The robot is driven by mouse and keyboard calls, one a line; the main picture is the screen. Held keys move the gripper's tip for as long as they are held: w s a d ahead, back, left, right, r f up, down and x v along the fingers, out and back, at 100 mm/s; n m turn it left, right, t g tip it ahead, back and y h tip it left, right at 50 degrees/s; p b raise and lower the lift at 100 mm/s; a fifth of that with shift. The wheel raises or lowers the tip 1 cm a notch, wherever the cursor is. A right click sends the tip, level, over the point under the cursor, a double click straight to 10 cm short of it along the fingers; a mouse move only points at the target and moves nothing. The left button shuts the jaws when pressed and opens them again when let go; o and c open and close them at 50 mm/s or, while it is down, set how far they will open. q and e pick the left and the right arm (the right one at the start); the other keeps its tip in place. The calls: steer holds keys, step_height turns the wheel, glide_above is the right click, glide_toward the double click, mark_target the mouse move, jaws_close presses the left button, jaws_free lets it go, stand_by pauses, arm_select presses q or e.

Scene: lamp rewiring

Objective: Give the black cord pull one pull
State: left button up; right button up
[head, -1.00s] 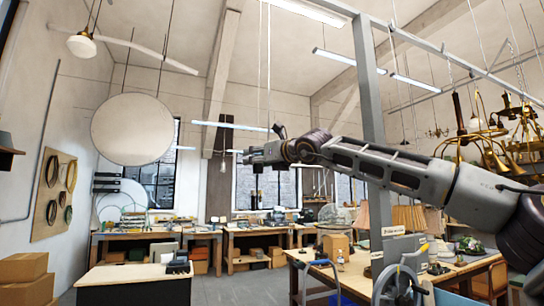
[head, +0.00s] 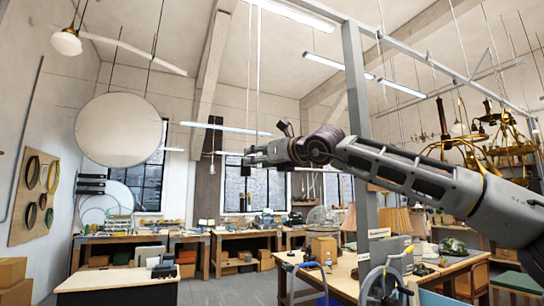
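My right arm reaches in from the right, and its gripper (head: 250,156) points left near the middle of the view. Two thin pale cords (head: 257,70) hang from above and run down to the gripper's level. A small dark piece (head: 245,171) shows just under the gripper; I cannot tell whether it is the black cord pull or part of a finger. The fingers are small and seen from the side, so their opening and any hold on a cord cannot be made out. My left gripper is out of view.
A grey post (head: 356,120) stands behind my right forearm. Brass chandeliers (head: 470,130) hang at the right, and a large round white disc (head: 118,130) hangs at the left. A workbench (head: 345,272) and a dark-sided table (head: 118,280) stand below, with floor between.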

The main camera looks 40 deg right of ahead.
steer(key=shift+s+d, duration=0.2)
steer(key=shift+s, duration=2.4)
